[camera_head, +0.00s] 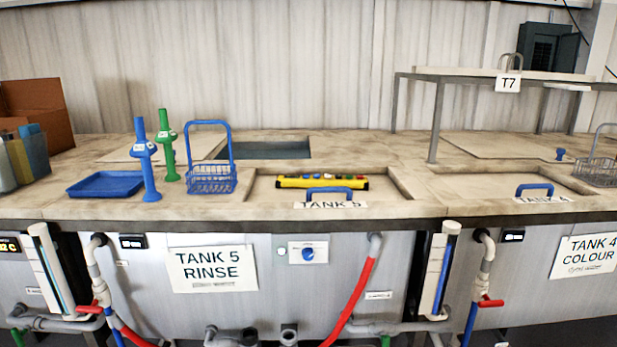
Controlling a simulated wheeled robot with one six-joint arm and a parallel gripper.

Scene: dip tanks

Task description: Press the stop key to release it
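A yellow control box with black ends (322,183) lies on the lid of Tank 5, behind the lid's blue handle (330,190). It has a row of several small coloured keys on its upper side. The keys are too small to tell which one is the stop key, or whether any is pressed in. My gripper is not in view.
A blue wire basket (212,180), blue tray (105,184), and blue (147,160) and green (167,146) upright tools stand left of the lid. An open tank (270,150) lies behind. A raised shelf (465,77) stands right. The counter's front edge runs below.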

